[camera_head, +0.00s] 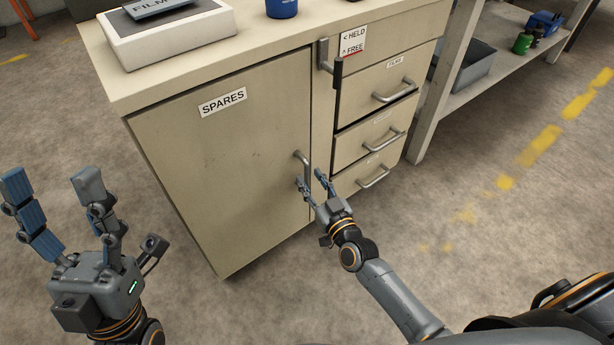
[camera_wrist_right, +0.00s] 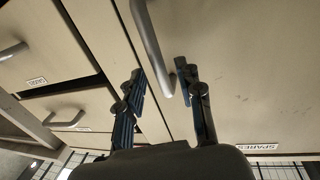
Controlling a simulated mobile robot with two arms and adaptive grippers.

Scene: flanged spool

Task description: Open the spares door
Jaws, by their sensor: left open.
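The spares door (camera_head: 215,150) is the large beige cabinet door with a SPARES label (camera_head: 222,102); it looks shut. Its grey bar handle (camera_head: 303,160) stands near the door's right edge. My right gripper (camera_head: 312,182) is at the handle's lower end, fingers apart. In the right wrist view the handle (camera_wrist_right: 153,45) reaches down to between the spread fingertips (camera_wrist_right: 162,78), with no clear grip on it. My left gripper (camera_head: 52,190) is open and empty, left of the cabinet. A lever (camera_head: 338,72) sits at the door's upper right by a HELD/FREE sign (camera_head: 353,41).
Drawers (camera_head: 375,95) with bar handles are right of the door; a dark gap shows under the top one. A white box (camera_head: 165,35) and blue cup (camera_head: 282,8) are on the cabinet top. A shelf unit (camera_head: 435,110) stands at right. Floor before the door is clear.

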